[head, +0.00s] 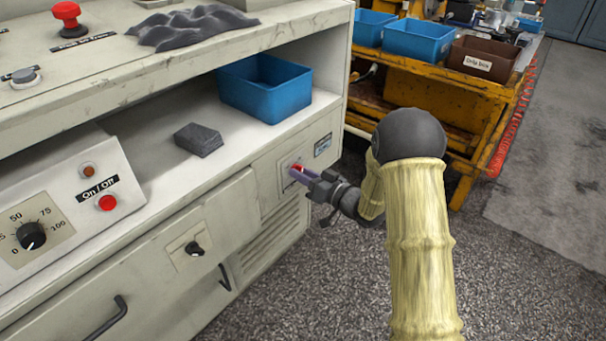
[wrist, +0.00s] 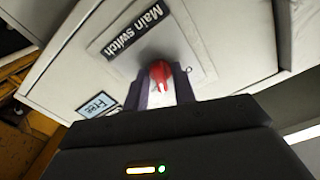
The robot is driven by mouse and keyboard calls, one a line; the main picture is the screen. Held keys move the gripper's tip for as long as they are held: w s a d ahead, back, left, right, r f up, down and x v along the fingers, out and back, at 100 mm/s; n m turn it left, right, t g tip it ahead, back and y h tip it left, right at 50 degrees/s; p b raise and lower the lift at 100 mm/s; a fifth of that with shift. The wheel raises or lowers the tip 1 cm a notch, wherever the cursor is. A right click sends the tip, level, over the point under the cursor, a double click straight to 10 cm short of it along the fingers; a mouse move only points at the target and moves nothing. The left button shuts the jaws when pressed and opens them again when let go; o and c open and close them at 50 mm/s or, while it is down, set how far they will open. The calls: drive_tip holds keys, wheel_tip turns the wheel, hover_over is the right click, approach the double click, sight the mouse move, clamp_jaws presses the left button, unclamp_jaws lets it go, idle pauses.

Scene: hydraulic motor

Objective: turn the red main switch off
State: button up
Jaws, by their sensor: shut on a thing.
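The red main switch (wrist: 160,72) sits on a pale plate on the cabinet's front panel, beside a black "Main switch" label (wrist: 133,32) in the wrist view. In the head view only a small part of the red switch (head: 297,168) shows at the fingertips. My gripper (head: 298,173) reaches the panel from the right, and its fingers are shut on the red switch, one on each side. In the wrist view my gripper (wrist: 160,90) hides the switch's lower part. The switch's exact turned position is hard to tell.
A blue bin (head: 265,88) and a dark grey block (head: 198,139) lie on the shelf above. A black knob (head: 194,249) is on the cabinet front to the left. A yellow cart (head: 430,130) with bins stands behind my arm. The floor in front is clear.

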drive_tip(key=shift+f+n+b, duration=0.15)
drive_tip(key=shift+n+b, duration=2.5)
drive_tip(key=shift+n, duration=4.05)
drive_tip(key=shift+d, duration=0.1)
drive_tip(key=o, duration=0.7)
drive_tip(key=shift+c, duration=0.2)
drive_tip(key=p+v, duration=0.5)
drive_tip(key=v, duration=1.2)
